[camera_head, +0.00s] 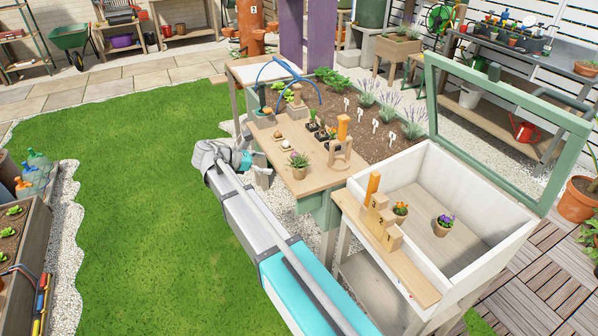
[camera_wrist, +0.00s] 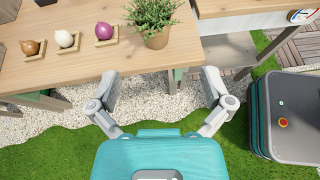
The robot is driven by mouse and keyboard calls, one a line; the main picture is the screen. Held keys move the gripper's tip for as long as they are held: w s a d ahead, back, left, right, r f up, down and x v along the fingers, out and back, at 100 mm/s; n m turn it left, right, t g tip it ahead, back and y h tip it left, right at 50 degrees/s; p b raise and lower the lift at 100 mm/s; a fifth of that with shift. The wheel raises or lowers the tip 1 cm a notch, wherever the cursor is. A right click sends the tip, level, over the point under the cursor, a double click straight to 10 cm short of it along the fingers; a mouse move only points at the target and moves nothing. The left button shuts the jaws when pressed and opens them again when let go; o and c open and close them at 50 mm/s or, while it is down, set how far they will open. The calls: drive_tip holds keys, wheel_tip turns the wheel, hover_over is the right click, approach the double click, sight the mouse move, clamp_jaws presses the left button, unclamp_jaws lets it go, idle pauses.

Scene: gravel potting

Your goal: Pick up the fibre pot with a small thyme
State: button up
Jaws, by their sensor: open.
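A small brown pot with a bushy green plant, which looks like the thyme pot (camera_head: 298,173), stands upright near the front edge of the wooden potting table (camera_head: 320,180). The thyme pot also shows at the top of the wrist view (camera_wrist: 157,40); its leaves hide part of its rim. My gripper (camera_wrist: 160,88) is open and empty, its two fingers spread wide. In the wrist view the fingers are below the pot, apart from it and short of the table edge. In the head view my gripper is left of the table, partly hidden by my arm.
Brown, white and purple bulbs (camera_wrist: 104,31) sit on small wooden holders left of the pot. A wooden stand with an orange top (camera_head: 341,140) is right of it. An open cold frame (camera_head: 480,185) holds two flower pots. Gravel and grass lie below my gripper.

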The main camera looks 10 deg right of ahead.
sight(296, 165)
drive_tip(key=shift+w+a+r+n+h, duration=0.25)
drive_tip(key=shift+w+a+n+h, duration=0.05)
drive_tip(key=shift+a+n, duration=0.15)
drive_tip(key=b+x, duration=0.3)
drive_tip(key=x, duration=0.4)
drive_tip(key=shift+w+d+f, duration=0.1)
drive_tip(key=shift+d+f, duration=0.1)
drive_tip(key=shift+f, duration=0.05)
drive_tip(key=shift+w+d+f, duration=0.1)
drive_tip(key=shift+w+d, duration=0.05)
drive_tip(key=shift+d, duration=0.35)
drive_tip(key=shift+d, duration=0.1)
